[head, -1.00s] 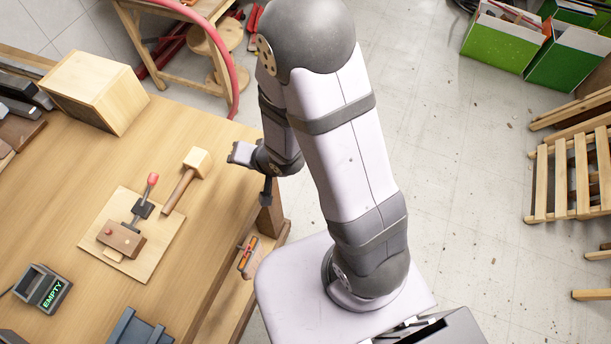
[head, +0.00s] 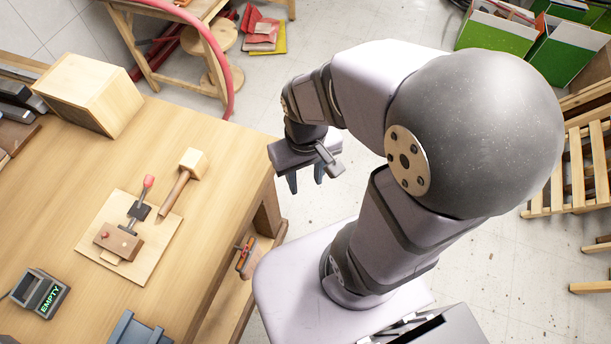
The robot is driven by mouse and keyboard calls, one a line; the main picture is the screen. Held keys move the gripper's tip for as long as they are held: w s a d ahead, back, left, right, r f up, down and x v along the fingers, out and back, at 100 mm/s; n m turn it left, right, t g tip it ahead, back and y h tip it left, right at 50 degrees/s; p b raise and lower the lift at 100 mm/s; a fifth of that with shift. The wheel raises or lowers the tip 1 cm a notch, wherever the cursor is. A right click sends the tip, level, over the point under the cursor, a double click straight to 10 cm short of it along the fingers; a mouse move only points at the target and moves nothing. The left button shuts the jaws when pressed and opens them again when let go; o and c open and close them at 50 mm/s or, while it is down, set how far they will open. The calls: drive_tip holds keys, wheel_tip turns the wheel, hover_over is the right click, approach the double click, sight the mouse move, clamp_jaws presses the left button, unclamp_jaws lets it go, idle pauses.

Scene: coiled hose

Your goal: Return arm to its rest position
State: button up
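My arm is folded up above its base, with its large dark elbow joint raised high and toward the camera. My gripper (head: 306,180) hangs past the right edge of the workbench (head: 225,155), over the floor, with its fingers pointing down. The two fingers are apart, and nothing shows between them. My gripper touches nothing that I can see. Part of the floor and the base behind my arm is hidden.
On the bench are a wooden mallet (head: 184,181), a clamp on a board (head: 123,238), a wooden box (head: 90,95) and a small bin marked EMPTY (head: 40,293). A red hose (head: 218,55) curves beyond the bench. A slatted wooden rack (head: 575,170) stands at right.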

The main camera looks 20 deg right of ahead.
drive_tip(key=shift+f, duration=0.1)
wheel_tip(320, 180, down, 6)
drive_tip(key=b, duration=0.5)
drive_tip(key=shift+b, duration=0.4)
idle(0.5)
